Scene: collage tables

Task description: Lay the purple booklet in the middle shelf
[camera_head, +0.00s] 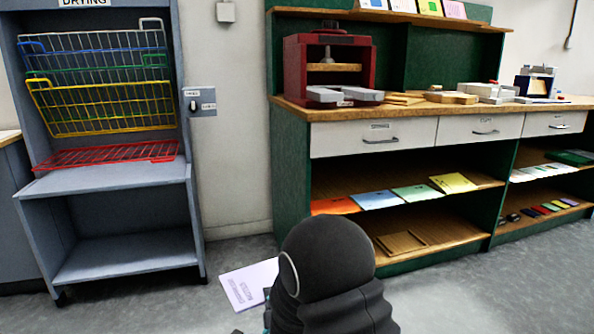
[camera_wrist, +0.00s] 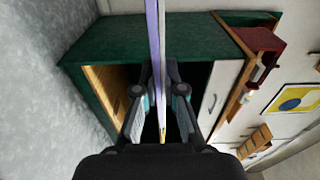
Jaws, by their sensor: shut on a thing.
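The purple booklet (camera_head: 248,284) is pale lilac with printed text on its cover, low in the head view, left of my dark arm. In the wrist view the booklet (camera_wrist: 153,40) shows edge-on as a thin purple and pale strip between the fingers. My gripper (camera_wrist: 158,82) is shut on it; in the head view my arm hides most of the gripper. The open green cabinet has a wooden shelf (camera_head: 328,189) under its drawers, bearing orange, blue, green and yellow booklets. A lower shelf (camera_head: 440,233) holds a flat wooden piece.
A grey drying rack (camera_head: 110,180) stands at left, its red wire shelf (camera_head: 105,154) lowered and its yellow one (camera_head: 105,105) tilted up. A red press (camera_head: 328,68) stands on the countertop. Grey floor lies clear between rack and cabinet.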

